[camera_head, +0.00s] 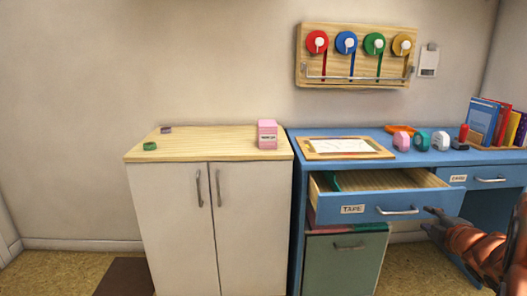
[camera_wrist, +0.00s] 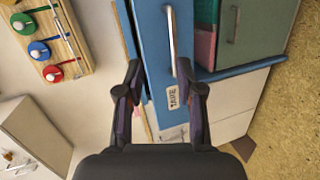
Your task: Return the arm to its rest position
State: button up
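My gripper (camera_head: 428,218) is at the right end of the open drawer in the head view, its forearm coming in from the right edge. In the wrist view my gripper (camera_wrist: 159,72) has its two dark fingers spread apart with nothing held between them. The blue drawer (camera_head: 335,210) labelled TAPE is pulled out from the desk, with a green item inside at its left. Its silver handle (camera_head: 397,211) is just left of my fingertips. In the wrist view the handle (camera_wrist: 170,35) lies beyond the fingertips; contact cannot be told.
The blue desk (camera_head: 300,150) carries a framed sheet (camera_head: 340,147), tape dispensers and books. A green-grey cabinet (camera_head: 345,268) stands below the drawer. A white cabinet (camera_head: 180,220) on the left holds a pink box (camera_head: 267,134) and two small rolls. A tape rack (camera_head: 357,72) hangs above.

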jog(key=s+a+r+m+g+h+p, duration=0.2)
jog(key=s+r+m+g+p, duration=0.15)
jog(key=r+p, duration=0.3)
jog(key=s+a+r+m+g+h+p, duration=0.2)
jog(key=s+r+m+p, duration=0.1)
jog(key=r+m+p, duration=0.3)
jog(key=s+a+r+m+g+y+p, duration=0.2)
jog(key=s+a+r+g+p, duration=0.1)
jog(key=s+a+p, duration=0.3)
jog(key=s+a+r+m+g+y+p, duration=0.2)
jog(key=s+a+r+g+p, duration=0.2)
jog(key=s+a+p, duration=0.3)
jog(key=s+a+r+m+g+y+p, duration=0.2)
jog(key=s+a+r+g+p, duration=0.2)
jog(key=s+a+p, duration=0.3)
jog(key=s+a, duration=0.4)
jog(key=s, duration=0.4)
jog(key=shift+a+r, duration=0.2)
